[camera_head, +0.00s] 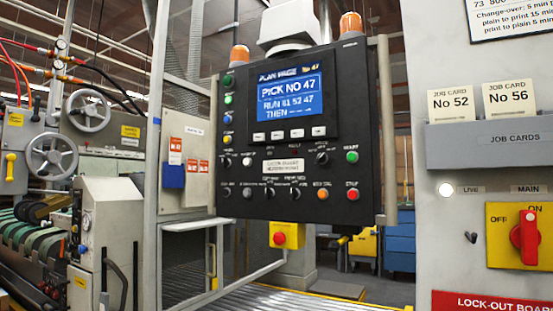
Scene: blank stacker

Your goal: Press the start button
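The black control panel (285,230) hangs at the centre, facing me. Its buttons include a green one (352,157) at the right, a red one (352,194) below it, an orange one (323,194), and a column of green, blue and yellow ones at the left. The small labels are too blurred to tell surely which is the start button. The screen (290,97) shows "PICK NO 47" and "RUN 61 52 47 THEN". My gripper is not in view, and nothing touches the panel.
Job cards No 52 (451,103) and No 56 (511,99) stand in a grey holder (470,150). Below are a white lamp (446,190) beside "LIVE" and a red main switch (525,236). A red button on a yellow box (287,235) sits under the panel. Machinery fills the left.

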